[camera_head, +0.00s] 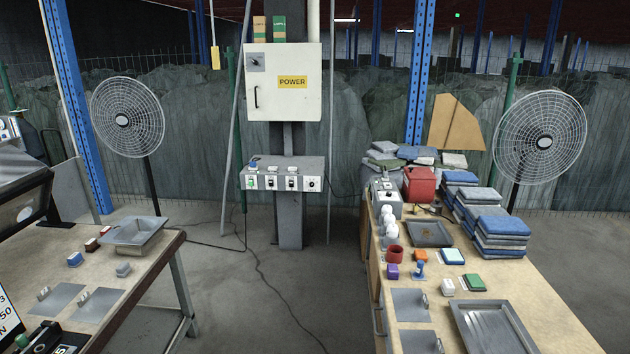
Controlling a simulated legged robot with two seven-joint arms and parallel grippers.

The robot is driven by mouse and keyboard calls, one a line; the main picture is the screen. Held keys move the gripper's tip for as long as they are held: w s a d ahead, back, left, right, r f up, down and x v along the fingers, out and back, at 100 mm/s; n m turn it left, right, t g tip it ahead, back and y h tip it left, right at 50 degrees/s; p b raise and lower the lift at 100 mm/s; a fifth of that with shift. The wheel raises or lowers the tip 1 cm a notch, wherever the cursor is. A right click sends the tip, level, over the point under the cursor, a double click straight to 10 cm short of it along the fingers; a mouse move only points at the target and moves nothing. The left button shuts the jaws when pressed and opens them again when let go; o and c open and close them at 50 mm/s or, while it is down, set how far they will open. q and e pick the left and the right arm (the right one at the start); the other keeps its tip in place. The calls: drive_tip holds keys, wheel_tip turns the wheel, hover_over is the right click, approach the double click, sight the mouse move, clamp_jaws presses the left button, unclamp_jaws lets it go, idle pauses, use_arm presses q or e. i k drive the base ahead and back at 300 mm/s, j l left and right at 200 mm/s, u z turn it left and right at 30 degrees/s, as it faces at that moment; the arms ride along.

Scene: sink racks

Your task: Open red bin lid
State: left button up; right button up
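A red bin (420,185) stands toward the far end of the right-hand table, beside a grey control box and in front of stacked folded cloths. It is small in the picture, and I cannot tell clearly whether its lid is open or shut. Neither of my grippers can be made out in the head view.
The right table (545,300) holds a grey control box (386,197), blue cloth stacks (502,235), a red cup (395,254), small blocks and metal trays (492,328). The left table (150,262) holds a tray and plates. Fans stand behind both tables. Open floor (270,300) lies between them.

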sight(415, 173)
drive_tip(key=i, duration=2.7)
